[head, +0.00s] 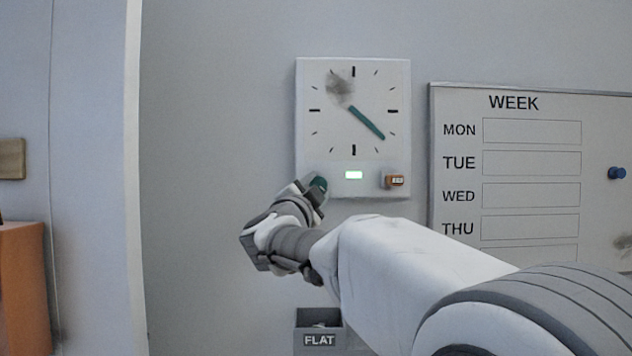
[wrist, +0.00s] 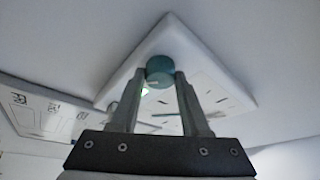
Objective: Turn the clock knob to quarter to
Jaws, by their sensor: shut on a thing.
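A square white clock panel (head: 330,135) hangs on the grey wall, with black tick marks. Its single teal hand (head: 367,122) points down and right, between the right tick and the bottom tick. The teal knob (head: 319,183) sits at the panel's lower left corner, and it also shows in the wrist view (wrist: 160,68). My gripper (head: 314,192) is at the knob, its fingers shut on it from either side; the wrist view shows both fingertips (wrist: 160,84) at the knob. My gripper partly hides the knob in the head view.
A WEEK board (head: 455,105) hangs to the right, with a blue knob-like pin (head: 617,173).

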